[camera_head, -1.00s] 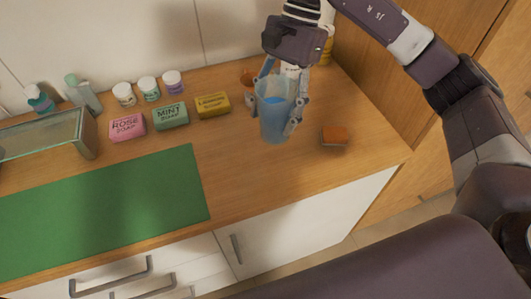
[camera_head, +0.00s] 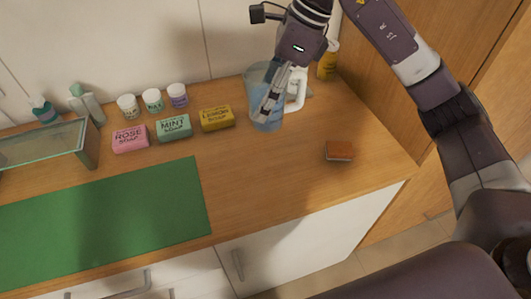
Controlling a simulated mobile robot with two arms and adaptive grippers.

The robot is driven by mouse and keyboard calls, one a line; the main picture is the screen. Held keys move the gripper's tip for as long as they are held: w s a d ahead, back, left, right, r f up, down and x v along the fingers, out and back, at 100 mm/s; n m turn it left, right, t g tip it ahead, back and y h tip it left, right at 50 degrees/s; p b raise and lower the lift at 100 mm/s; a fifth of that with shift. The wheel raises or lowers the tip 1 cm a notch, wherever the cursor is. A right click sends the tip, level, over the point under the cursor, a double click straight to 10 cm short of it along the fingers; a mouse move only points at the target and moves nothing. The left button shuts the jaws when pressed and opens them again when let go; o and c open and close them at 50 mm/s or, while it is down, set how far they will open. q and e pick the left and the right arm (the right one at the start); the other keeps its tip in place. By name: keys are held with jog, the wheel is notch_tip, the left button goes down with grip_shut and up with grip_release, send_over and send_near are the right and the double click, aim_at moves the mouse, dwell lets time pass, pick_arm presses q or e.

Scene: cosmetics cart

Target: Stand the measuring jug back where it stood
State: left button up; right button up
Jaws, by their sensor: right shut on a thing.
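The measuring jug (camera_head: 256,92) is a translucent blue vessel near the back of the wooden counter, right of the yellow lemon soap. It looks close to upright. My right gripper (camera_head: 272,100) comes down from above and is shut on the jug, its fingers at the jug's right side. I cannot tell whether the jug's base touches the counter. A white object (camera_head: 298,92) with a loop-like outline shows just right of the fingers and is partly hidden. My left gripper is not in view.
Lemon soap (camera_head: 216,119), mint soap (camera_head: 174,129) and rose soap (camera_head: 130,139) lie left of the jug, with small jars (camera_head: 153,101) behind. A yellow bottle (camera_head: 327,62) stands by the wooden side panel. An orange-brown block (camera_head: 339,151) lies front right. The green mat (camera_head: 110,215) is bare.

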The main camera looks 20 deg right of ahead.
notch_tip(320, 180, down, 16)
jog(key=p, duration=0.3)
jog(key=shift+f, duration=0.15)
jog(key=o, duration=1.2)
jog(key=shift+f, duration=0.1)
jog(key=o, duration=0.5)
